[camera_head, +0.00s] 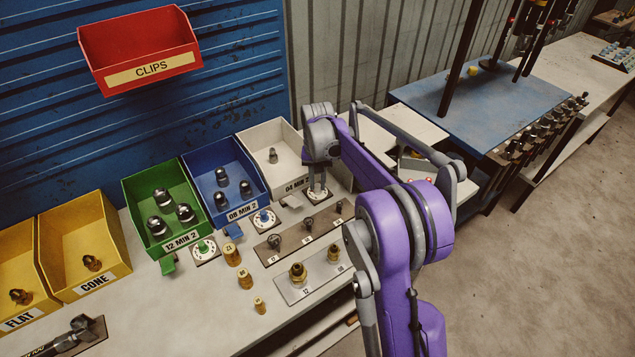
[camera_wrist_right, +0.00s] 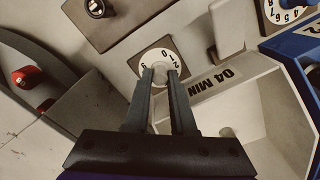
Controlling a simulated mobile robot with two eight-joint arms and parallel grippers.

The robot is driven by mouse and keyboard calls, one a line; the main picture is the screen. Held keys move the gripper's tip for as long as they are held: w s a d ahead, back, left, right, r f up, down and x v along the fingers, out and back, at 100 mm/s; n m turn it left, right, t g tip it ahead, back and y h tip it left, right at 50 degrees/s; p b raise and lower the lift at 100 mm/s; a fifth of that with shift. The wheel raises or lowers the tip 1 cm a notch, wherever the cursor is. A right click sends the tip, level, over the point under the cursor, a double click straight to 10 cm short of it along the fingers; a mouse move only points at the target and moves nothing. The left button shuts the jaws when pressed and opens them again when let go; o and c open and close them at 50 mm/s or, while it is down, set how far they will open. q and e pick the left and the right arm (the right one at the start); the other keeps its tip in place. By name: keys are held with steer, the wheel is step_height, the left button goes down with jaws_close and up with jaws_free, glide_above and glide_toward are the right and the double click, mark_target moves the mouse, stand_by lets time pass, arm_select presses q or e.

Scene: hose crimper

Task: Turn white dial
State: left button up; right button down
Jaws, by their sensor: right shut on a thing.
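The white dial (camera_head: 317,196) is a round numbered disc on a square base plate, in front of the white bin (camera_head: 268,140) labelled 04 MIN 2. My right gripper (camera_head: 317,187) reaches down over it from above. In the right wrist view, the dial (camera_wrist_right: 157,57) shows digits around its far edge. My right fingertips (camera_wrist_right: 161,70) are close together at its centre, shut on its knob, which they mostly hide. The left gripper is not in view.
A blue dial (camera_head: 264,218) and a green dial (camera_head: 204,248) sit before the blue bin (camera_head: 228,150) and green bin (camera_head: 150,183). Several brass and metal fittings stand on the bench nearby. A red CLIPS bin (camera_head: 140,45) hangs on the wall.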

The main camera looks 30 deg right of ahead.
mark_target(318, 185)
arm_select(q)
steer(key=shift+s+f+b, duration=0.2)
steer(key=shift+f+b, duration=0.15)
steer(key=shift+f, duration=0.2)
arm_select(e)
steer(key=n, duration=0.5)
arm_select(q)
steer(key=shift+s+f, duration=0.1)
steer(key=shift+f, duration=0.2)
arm_select(e)
steer(key=n, duration=0.5)
steer(key=shift+n, duration=0.3)
steer(key=c, duration=0.8)
jaws_free()
steer(key=shift+o, duration=0.2)
steer(key=shift+r, duration=0.1)
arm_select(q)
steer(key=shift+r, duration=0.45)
arm_select(e)
step_height(318, 185, up, 11)
